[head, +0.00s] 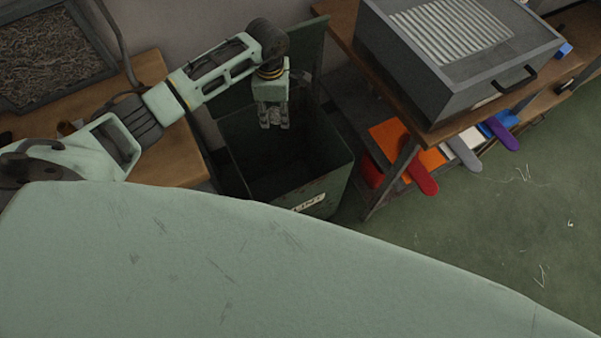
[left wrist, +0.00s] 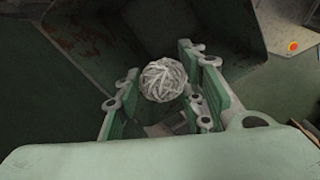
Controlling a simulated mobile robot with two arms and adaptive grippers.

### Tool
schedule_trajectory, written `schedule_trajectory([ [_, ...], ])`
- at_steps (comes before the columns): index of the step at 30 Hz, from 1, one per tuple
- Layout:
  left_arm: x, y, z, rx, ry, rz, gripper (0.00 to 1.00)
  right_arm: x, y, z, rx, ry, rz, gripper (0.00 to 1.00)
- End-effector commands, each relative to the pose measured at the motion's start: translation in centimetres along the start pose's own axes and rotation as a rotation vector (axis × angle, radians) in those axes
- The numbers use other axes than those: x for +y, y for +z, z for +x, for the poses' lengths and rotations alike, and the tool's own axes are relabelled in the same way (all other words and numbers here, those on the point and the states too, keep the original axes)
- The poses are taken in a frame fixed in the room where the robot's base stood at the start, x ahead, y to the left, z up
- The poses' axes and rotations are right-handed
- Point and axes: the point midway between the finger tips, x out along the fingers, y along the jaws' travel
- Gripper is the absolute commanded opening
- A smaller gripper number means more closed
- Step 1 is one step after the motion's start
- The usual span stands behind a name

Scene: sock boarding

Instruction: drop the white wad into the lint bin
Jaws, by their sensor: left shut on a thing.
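The white wad (left wrist: 161,80) shows between the fingers of my left gripper (left wrist: 159,97) in the left wrist view. It is round and looks wound from strips. In the head view my left gripper (head: 273,122) points down over the open top of the lint bin and is shut on the wad, which is barely visible there. The lint bin (head: 317,187) is a dark green box with its lid raised at the back and a white label on its front. Its dark inside also shows below the wad in the left wrist view (left wrist: 225,30). My right gripper is not in view.
A wooden bench (head: 172,150) with a framed dark tray (head: 50,55) stands left of the bin. To the right, a shelf carries a grey metal box (head: 440,75) with coloured boards below, including a red one (head: 422,177) jutting out. Green floor (head: 480,225) lies open at right.

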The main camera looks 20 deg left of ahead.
Motion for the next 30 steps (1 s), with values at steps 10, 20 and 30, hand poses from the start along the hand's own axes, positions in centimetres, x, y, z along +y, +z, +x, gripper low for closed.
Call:
schedule_trajectory([
  [10,-0.1,-0.2,2.4,-0.001,-0.003,-0.002,0.19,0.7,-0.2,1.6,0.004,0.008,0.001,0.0],
  [20,0.0,-0.1,6.0,-0.001,-0.001,-0.002,0.19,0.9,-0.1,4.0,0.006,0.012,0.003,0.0],
  [30,0.0,-0.2,6.1,-0.001,-0.001,-0.001,0.37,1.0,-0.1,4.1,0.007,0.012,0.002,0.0],
])
